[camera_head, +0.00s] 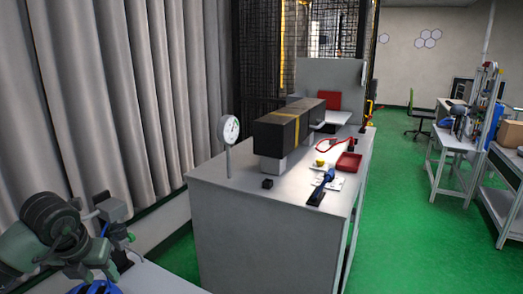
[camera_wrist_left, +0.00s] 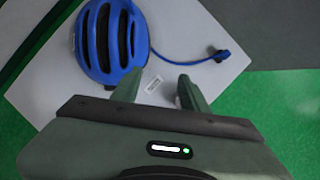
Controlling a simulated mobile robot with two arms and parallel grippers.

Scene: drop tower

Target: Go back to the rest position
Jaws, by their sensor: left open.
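My left gripper (camera_head: 94,268) is at the lower left of the head view, pointing down over a light table. In the left wrist view its two fingers (camera_wrist_left: 158,92) are apart with nothing between them. A blue helmet (camera_wrist_left: 112,42) with dark vents lies on the table beyond the fingers, with a blue strap running to the right. Part of the blue helmet (camera_head: 95,287) also shows at the bottom edge of the head view. The gripper appears apart from it. My right gripper is not in view.
A grey bench (camera_head: 255,235) stands ahead with a black box (camera_head: 288,126), a dial gauge (camera_head: 229,130), a red tray (camera_head: 348,162) and small tools. A grey curtain (camera_head: 110,90) hangs at the left. Green floor (camera_head: 405,230) is clear to the right, before other workbenches.

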